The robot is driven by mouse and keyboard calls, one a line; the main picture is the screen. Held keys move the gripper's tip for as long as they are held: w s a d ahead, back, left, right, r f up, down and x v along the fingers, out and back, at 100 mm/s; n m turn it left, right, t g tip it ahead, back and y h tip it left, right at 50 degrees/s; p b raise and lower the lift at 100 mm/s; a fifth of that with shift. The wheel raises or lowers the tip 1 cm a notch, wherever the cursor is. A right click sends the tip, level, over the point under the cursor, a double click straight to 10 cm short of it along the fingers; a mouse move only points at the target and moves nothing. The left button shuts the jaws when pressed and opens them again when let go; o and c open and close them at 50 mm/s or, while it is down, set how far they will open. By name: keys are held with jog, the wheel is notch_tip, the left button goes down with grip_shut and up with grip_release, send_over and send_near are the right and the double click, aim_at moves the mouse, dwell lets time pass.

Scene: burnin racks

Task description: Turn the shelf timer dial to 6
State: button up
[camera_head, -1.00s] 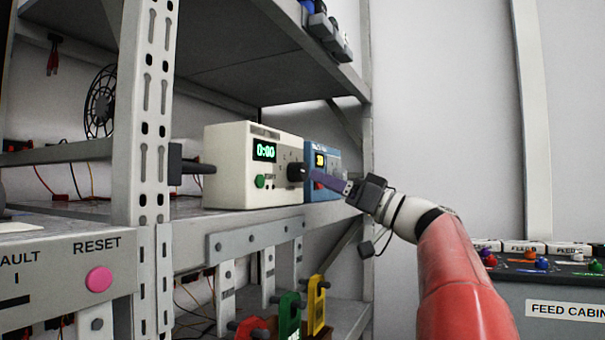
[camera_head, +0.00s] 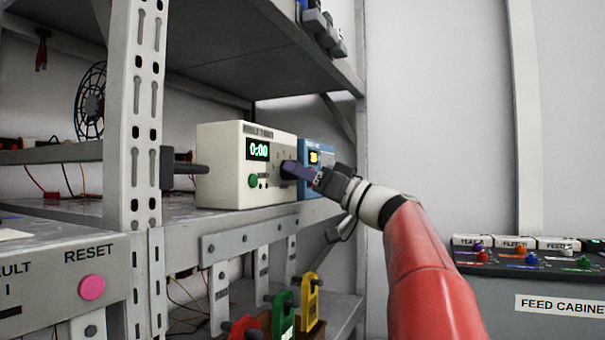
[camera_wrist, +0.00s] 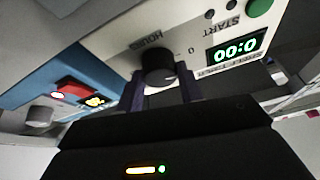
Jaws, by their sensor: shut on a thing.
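The shelf timer is a cream box (camera_head: 222,170) on the rack shelf, with a green display reading 0:00 and a green START button (camera_head: 253,181). Its black HOURS dial (camera_head: 287,168) is on the right of the front face, partly hidden by my gripper in the head view. In the wrist view the dial (camera_wrist: 157,66) sits between my two purple fingers, with a "0" printed beside it. My gripper (camera_wrist: 161,88) is shut on the dial. I cannot read the dial's pointer clearly.
A blue device (camera_head: 316,157) with a lit yellow display stands right beside the timer; the wrist view shows a red button (camera_wrist: 76,89) on it. A rack post (camera_head: 137,120) stands at the left. A feed cabinet (camera_head: 530,285) is at the lower right.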

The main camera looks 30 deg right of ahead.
jog(key=shift+m, duration=0.5)
jog(key=m+g+h+p, duration=0.1)
jog(key=m+h, duration=0.1)
jog(key=m, duration=0.6)
jog(key=m+g+h+p, duration=0.1)
jog(key=m+h, duration=0.2)
jog(key=m, duration=0.6)
jog(key=m+g+h+p, duration=0.1)
jog(key=m+h+p, duration=0.1)
jog(key=m, duration=0.6)
jog(key=shift+s+a+r+h, duration=0.15)
jog(key=shift+r+h, duration=0.15)
jog(key=shift+h, duration=0.3)
jog(key=shift+m+g, duration=0.4)
jog(key=o, duration=1)
